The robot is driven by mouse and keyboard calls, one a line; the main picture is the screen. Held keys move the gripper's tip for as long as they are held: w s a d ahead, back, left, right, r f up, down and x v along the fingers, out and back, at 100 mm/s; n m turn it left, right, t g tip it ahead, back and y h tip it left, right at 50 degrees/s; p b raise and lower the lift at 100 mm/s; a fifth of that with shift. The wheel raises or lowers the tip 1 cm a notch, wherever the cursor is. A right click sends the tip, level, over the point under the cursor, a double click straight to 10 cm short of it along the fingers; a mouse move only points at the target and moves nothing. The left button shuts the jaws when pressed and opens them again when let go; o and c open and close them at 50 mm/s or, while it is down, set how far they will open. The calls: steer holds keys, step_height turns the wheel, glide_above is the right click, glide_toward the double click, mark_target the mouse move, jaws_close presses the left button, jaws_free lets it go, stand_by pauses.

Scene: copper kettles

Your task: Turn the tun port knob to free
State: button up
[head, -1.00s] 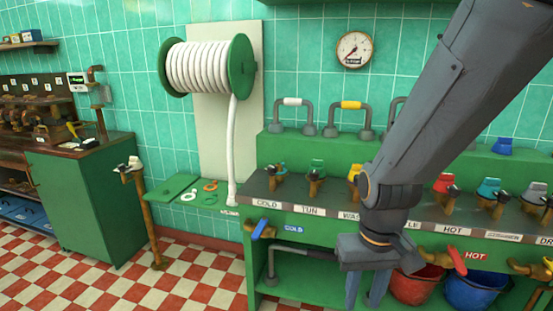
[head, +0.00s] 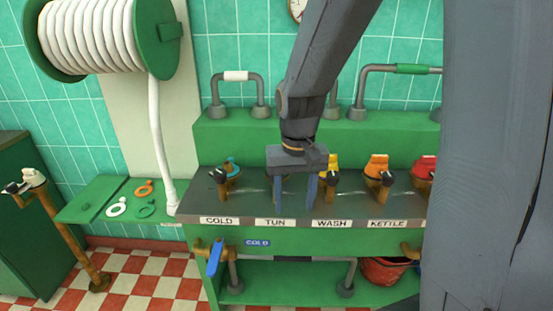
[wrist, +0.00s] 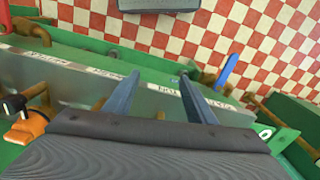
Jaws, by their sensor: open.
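The TUN label (head: 275,222) is on the front edge of the grey counter (head: 250,205). The tun port knob stands behind my gripper and is hidden in the head view; I cannot tell its setting. My gripper (head: 296,208) is open, fingers pointing down, in front of the tun port between the cold and wash ports. In the wrist view my two fingers (wrist: 160,90) reach over the counter's label strip with nothing seen between them, and no tun knob is visible there.
The teal cold knob (head: 232,165) is close on the left; the yellow wash knob (head: 333,163) is close on the right, then the orange kettle knob (head: 377,165) and a red knob (head: 426,168). A blue lever (head: 214,256) sticks out below. A hose reel (head: 100,35) hangs left.

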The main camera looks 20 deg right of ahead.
steer(key=w+r+m+p, duration=0.1)
steer(key=w+r, duration=0.1)
steer(key=w, duration=0.3)
steer(key=w+r+m+p, duration=0.1)
steer(key=w+r+p, duration=0.1)
steer(key=w, duration=0.3)
steer(key=w+r+m+p, duration=0.1)
steer(key=w+r+p, duration=0.1)
steer(key=w, duration=0.3)
steer(key=shift+w+r+m, duration=0.1)
steer(key=shift+w+m, duration=0.05)
steer(key=shift+m, duration=0.25)
steer(key=shift+w, duration=0.4)
steer(key=shift+w+f+p, duration=0.1)
steer(key=shift+f+p, duration=1.15)
steer(key=shift+f, duration=2.6)
